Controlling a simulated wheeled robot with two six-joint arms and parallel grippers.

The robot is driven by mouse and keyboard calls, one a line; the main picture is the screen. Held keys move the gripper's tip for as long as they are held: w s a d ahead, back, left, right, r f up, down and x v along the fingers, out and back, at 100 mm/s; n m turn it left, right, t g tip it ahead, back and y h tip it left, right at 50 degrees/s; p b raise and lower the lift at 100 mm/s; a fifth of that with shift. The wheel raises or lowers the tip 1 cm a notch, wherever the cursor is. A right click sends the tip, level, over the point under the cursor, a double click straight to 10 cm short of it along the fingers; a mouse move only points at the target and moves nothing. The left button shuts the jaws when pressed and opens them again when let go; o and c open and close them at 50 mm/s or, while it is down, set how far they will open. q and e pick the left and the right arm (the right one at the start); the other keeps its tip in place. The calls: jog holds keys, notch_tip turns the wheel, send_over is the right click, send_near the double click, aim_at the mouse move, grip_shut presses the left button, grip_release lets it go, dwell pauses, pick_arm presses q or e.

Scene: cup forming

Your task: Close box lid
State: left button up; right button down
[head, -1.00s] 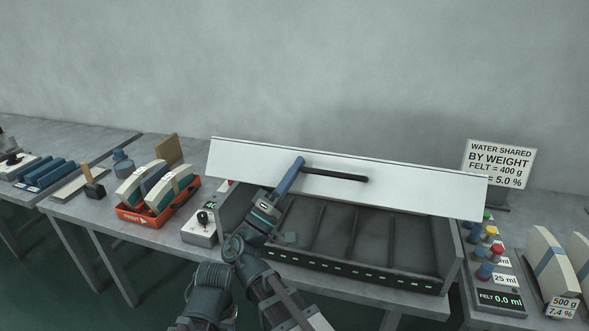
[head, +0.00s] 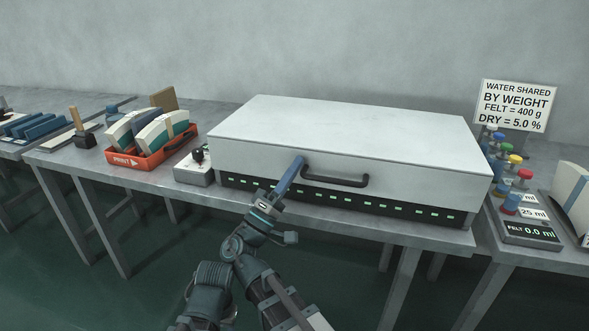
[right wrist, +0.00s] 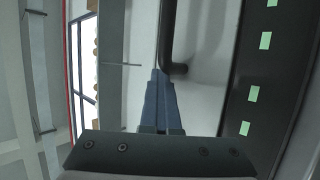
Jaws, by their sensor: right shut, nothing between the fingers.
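The white box lid (head: 350,128) is down over the dark box base (head: 400,209), whose front strip shows a row of green lights. A dark bar handle (head: 335,177) runs along the lid's front face. My right gripper (head: 296,163) has its blue fingers shut and empty at the left end of the handle. In the right wrist view the shut fingers (right wrist: 160,85) are beside the handle's bent end (right wrist: 175,69); I cannot tell if they touch it. My left gripper is not in view.
An orange tray (head: 150,161) with felt blocks and a small control box with a black knob (head: 197,156) stand left of the box. Coloured knobs (head: 514,161), a readout panel (head: 530,231) and a sign (head: 517,105) are at the right.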

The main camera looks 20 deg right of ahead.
jog(key=shift+w+d+f+b, duration=0.15)
jog(key=shift+f+b, duration=0.75)
jog(key=shift+f, duration=0.45)
